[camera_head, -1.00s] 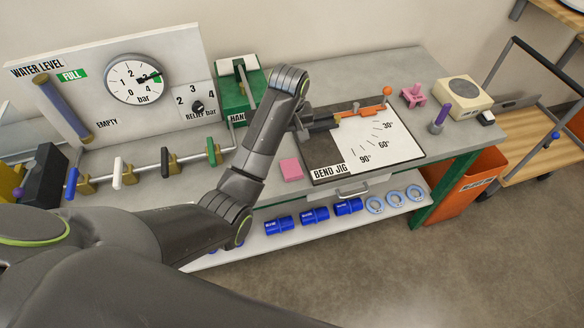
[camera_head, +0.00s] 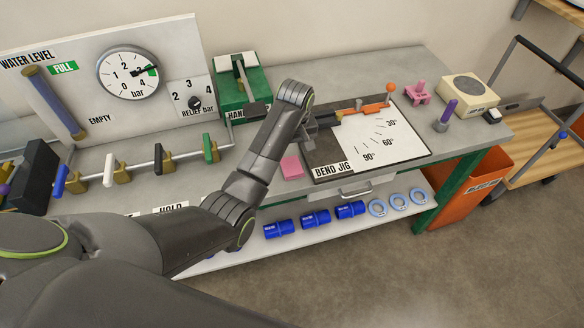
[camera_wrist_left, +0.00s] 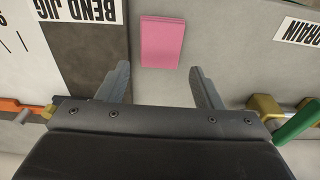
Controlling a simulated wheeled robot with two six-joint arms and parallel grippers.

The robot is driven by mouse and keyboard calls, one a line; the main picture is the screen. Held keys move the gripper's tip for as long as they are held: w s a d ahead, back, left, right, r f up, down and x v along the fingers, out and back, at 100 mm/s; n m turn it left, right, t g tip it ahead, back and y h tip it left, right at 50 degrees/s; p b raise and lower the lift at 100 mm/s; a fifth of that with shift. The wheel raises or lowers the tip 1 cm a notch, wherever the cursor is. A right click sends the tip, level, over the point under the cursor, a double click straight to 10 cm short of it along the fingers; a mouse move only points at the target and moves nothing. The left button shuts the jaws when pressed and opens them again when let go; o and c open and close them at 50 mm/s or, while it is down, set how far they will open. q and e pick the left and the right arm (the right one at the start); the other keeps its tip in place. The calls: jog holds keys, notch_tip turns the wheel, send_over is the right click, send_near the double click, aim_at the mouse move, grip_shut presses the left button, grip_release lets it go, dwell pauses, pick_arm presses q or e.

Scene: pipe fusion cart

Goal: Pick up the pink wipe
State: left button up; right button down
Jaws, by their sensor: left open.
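The pink wipe (camera_head: 292,167) is a flat pink square lying on the grey bench top, just left of the bend jig board. In the left wrist view the wipe (camera_wrist_left: 162,42) lies at the top middle, beyond the fingertips and roughly in line with the gap between them. My left gripper (camera_wrist_left: 160,76) is open and empty, its two grey fingers apart. In the head view my left gripper (camera_head: 318,127) is over the dark left part of the bend jig, partly hidden by its own wrist. My right gripper is not in view.
The bend jig board (camera_head: 400,143) with its orange lever (camera_head: 372,107) is right of the wipe. A row of valves, including a green handle (camera_head: 211,148), stands to the left. A purple-handled tool (camera_head: 446,113) and a pink part (camera_head: 418,92) stand at the right.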

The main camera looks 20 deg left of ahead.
aim_at(292, 166)
pick_arm(q)
jog(key=shift+f, duration=0.65)
notch_tip(292, 166, down, 4)
jog(key=shift+r+p, duration=0.1)
jog(key=shift+p, duration=0.7)
jog(key=shift+w+f, duration=0.1)
jog(key=shift+f, duration=0.65)
jog(key=c, duration=0.6)
jog(key=shift+r, duration=0.2)
